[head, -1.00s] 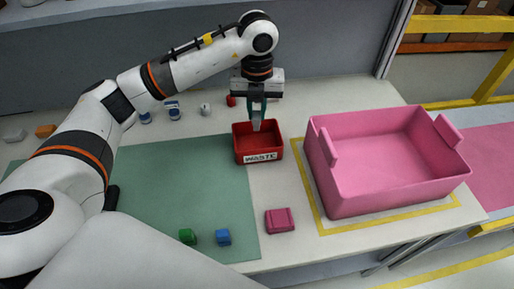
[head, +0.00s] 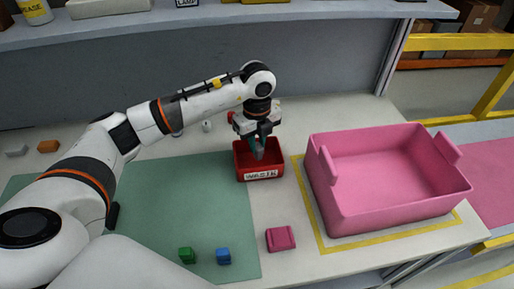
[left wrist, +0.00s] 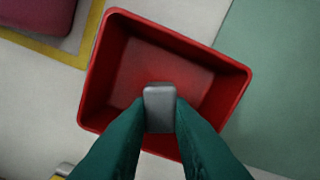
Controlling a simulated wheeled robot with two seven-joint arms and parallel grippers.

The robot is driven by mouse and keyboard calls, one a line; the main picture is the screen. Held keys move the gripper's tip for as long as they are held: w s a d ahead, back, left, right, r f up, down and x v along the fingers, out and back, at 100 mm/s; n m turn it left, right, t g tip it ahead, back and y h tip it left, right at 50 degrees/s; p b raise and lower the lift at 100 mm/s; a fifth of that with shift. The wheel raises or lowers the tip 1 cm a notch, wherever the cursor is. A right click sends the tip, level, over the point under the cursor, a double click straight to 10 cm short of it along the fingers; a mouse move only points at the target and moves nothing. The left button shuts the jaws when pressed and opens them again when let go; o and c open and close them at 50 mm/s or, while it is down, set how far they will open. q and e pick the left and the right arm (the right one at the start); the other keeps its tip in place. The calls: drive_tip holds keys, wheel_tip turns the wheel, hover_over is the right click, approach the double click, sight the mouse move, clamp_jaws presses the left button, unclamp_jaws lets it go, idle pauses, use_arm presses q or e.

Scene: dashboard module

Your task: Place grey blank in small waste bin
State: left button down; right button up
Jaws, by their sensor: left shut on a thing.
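The small red waste bin (head: 242,168) with a white WASTE label stands on the table between the green mat and the pink crate. My left gripper (head: 257,150) points down over the bin. In the left wrist view my left gripper (left wrist: 159,115) has its teal fingers shut on the grey blank (left wrist: 159,101), over the open bin (left wrist: 97,85). I cannot tell how far the blank is above the bin floor. The bin floor that shows is empty. My right gripper is not in view.
A large pink crate (head: 333,195) stands right of the bin inside a yellow outline. A pink block (head: 280,238) lies in front of it. A green block (head: 187,255) and a blue block (head: 223,256) sit at the mat's front edge. The green mat (head: 180,205) is mostly bare.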

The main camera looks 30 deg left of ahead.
sight(257, 145)
use_arm(q)
wheel_tip(257, 145, down, 2)
drive_tip(key=shift+f, duration=0.45)
drive_tip(key=shift+f, duration=0.15)
drive_tip(key=c, duration=1.3)
unclamp_jaws()
drive_tip(key=shift+r, duration=0.35)
wheel_tip(257, 145, up, 12)
drive_tip(key=shift+f+b, duration=0.15)
drive_tip(key=shift+b, duration=0.65)
